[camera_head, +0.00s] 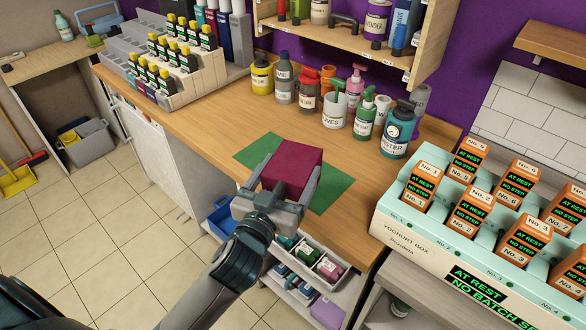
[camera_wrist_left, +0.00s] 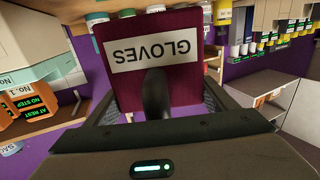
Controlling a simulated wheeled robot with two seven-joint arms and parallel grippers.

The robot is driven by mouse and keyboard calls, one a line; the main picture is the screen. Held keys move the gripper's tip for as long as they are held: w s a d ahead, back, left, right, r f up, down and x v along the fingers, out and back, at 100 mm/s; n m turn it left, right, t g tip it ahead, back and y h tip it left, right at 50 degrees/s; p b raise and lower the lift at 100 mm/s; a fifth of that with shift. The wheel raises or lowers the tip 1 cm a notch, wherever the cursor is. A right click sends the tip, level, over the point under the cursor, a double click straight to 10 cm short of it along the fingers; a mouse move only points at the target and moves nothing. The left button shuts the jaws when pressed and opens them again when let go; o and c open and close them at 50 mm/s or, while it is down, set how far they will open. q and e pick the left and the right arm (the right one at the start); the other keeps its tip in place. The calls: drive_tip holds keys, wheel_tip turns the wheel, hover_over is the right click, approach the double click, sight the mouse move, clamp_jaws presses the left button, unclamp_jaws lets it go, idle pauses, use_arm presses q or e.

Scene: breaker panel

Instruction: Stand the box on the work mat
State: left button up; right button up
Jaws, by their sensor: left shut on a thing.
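A dark red box (camera_head: 292,168) is held in my left gripper (camera_head: 280,190), above or on the green work mat (camera_head: 262,150); I cannot tell whether it touches the mat. In the left wrist view the box (camera_wrist_left: 185,82) fills the middle, between the fingers of my left gripper (camera_wrist_left: 160,100). Its white label reads GLOVES and appears upside down there. The box and gripper hide the middle of the mat. My right gripper is not in view.
A bottle rack (camera_head: 190,85) stands at the left, and a yoghurt box unit (camera_head: 420,240) at the right.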

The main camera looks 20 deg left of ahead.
sight(282, 163)
use_arm(q)
drive_tip(key=shift+w+a+m+h, duration=0.25)
drive_tip(key=shift+a+m+h, duration=0.05)
drive_tip(key=shift+h, duration=0.2)
drive_tip(key=shift+w+a+r+m+h, duration=0.15)
drive_tip(key=shift+a+r+m+h, duration=0.15)
drive_tip(key=shift+m+h, duration=0.35)
drive_tip(key=shift+a+r+m+g+h, duration=0.2)
drive_tip(key=shift+r+m+h, duration=0.1)
drive_tip(key=shift+r+h, duration=0.25)
drive_tip(key=shift+a+r+m+g+h, duration=0.1)
drive_tip(key=shift+a+r+m+h, duration=0.15)
drive_tip(key=shift+r+h, duration=0.3)
drive_tip(key=shift+s+a+r+m+h, duration=0.15)
drive_tip(key=shift+r+m+h, duration=0.1)
drive_tip(key=shift+r+h, duration=0.2)
drive_tip(key=shift+s+r+m+h, duration=0.15)
drive_tip(key=shift+r+m+h, duration=0.1)
drive_tip(key=shift+r+h, duration=0.15)
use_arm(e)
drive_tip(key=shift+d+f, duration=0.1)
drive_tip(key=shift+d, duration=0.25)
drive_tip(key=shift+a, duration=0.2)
use_arm(q)
drive_tip(key=shift+w, duration=0.1)
